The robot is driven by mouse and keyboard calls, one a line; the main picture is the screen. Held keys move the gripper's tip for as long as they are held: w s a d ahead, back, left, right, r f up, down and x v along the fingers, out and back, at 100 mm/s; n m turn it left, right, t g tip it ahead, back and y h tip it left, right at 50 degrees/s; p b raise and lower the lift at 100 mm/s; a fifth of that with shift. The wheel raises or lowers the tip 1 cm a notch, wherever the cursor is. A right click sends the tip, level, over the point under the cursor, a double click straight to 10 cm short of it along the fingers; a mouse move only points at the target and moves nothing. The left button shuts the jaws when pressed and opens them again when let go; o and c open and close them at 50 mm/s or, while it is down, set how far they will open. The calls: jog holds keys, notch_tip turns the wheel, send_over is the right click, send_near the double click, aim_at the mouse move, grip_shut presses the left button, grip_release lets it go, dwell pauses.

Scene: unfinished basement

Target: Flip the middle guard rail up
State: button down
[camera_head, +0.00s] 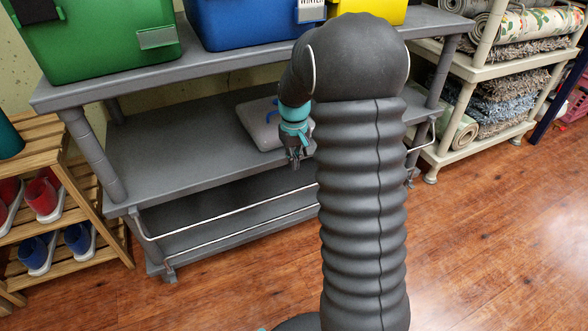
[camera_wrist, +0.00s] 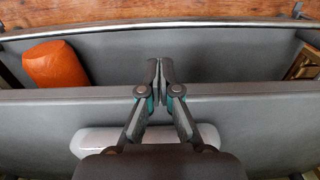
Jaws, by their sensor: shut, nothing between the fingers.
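The middle guard rail (camera_head: 235,209) is a thin pale metal rail of two bars along the front of the grey shelf unit. It hangs folded down below the front edge of the middle shelf (camera_head: 180,150). My arm hides part of it. In the wrist view one bar of the rail (camera_wrist: 160,23) crosses the top, apart from my fingers. My gripper (camera_head: 294,162) is shut and empty, pointing down near the front edge of the middle shelf. In the wrist view my gripper's fingertips (camera_wrist: 160,68) overlap the shelf edge; I cannot tell whether they touch it.
A pale flat box (camera_head: 259,124) lies on the middle shelf beside my gripper. Green (camera_head: 100,40), blue (camera_head: 250,22) and yellow bins stand above. A wooden shoe rack (camera_head: 75,180) is at left, a cream shelf (camera_head: 475,115) at right. An orange object (camera_wrist: 55,65) shows lower down. Front floor is clear.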

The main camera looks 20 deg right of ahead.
notch_tip(320, 180, down, 9)
jog(key=b, duration=0.1)
jog(key=shift+r, duration=0.15)
